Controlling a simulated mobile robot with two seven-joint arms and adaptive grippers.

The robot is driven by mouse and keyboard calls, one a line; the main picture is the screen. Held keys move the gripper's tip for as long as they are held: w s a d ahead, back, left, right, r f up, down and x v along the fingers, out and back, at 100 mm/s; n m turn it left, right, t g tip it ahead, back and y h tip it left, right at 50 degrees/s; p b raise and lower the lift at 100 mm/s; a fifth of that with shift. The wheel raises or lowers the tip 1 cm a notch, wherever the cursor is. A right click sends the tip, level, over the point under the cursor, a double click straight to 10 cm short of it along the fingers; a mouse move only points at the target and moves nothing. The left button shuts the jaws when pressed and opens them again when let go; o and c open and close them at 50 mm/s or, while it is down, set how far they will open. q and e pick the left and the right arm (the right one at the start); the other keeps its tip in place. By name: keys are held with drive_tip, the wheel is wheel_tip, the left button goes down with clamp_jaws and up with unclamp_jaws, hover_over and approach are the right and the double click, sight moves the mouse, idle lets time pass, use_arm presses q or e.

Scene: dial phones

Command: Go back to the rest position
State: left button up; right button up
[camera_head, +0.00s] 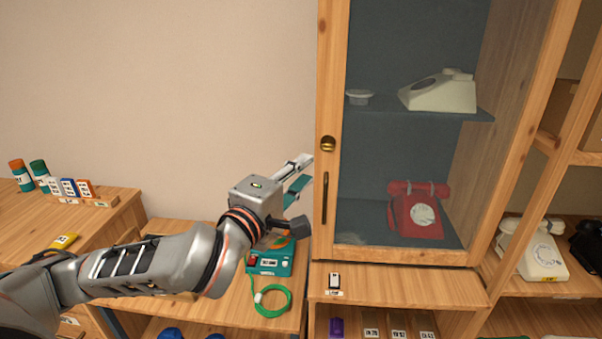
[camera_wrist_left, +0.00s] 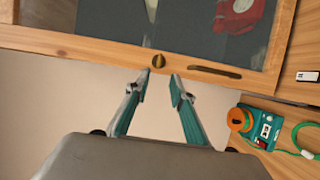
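My left gripper (camera_head: 303,176) is raised in front of the wall, just left of the cabinet door (camera_head: 326,90). In the left wrist view, the left gripper (camera_wrist_left: 161,80) has its two fingers apart with nothing between them. The door's round brass knob (camera_wrist_left: 158,61) appears just beyond the fingertips there; the knob (camera_head: 328,144) also shows in the head view, apart from the gripper. The glass door looks closed. My right gripper is in neither view.
A red dial phone (camera_head: 414,212) and a cream phone part (camera_head: 438,92) are inside the cabinet. A teal device (camera_head: 270,262) with a green cable (camera_head: 272,300) sits below my left gripper. A cream phone (camera_head: 532,248) stands on the right shelf. Small bottles (camera_head: 40,172) stand at far left.

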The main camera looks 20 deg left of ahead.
use_arm(q)
wheel_tip(320, 180, up, 4)
drive_tip(key=t, duration=0.5)
drive_tip(key=s+d+f+m+g+h, duration=0.2)
drive_tip(key=f+m, duration=0.4)
drive_tip(key=f, duration=0.3)
drive_tip(key=s+d+f+m+g+h, duration=0.1)
drive_tip(key=s+d+f+m+h, duration=0.1)
drive_tip(key=f+m, duration=0.6)
drive_tip(key=s+d+f+m+g+h, duration=0.2)
drive_tip(key=s+f+m, duration=0.15)
drive_tip(key=f, duration=0.75)
drive_tip(key=s+a+f+m+g+y, duration=0.1)
drive_tip(key=s+f, duration=0.3)
drive_tip(key=f, duration=0.5)
drive_tip(key=s+a+f+m+g+y, duration=0.1)
drive_tip(key=s+a+f+g+y, duration=0.2)
drive_tip(key=f, duration=0.6)
drive_tip(key=s+a+f+m+g+y, duration=0.1)
drive_tip(key=s+a+f+g, duration=0.2)
drive_tip(key=s+f, duration=0.3)
wheel_tip(320, 180, down, 4)
drive_tip(key=shift+s+a+f+g+y, duration=0.1)
drive_tip(key=shift+s+a+g+y, duration=0.05)
drive_tip(key=shift+s+g+y, duration=0.2)
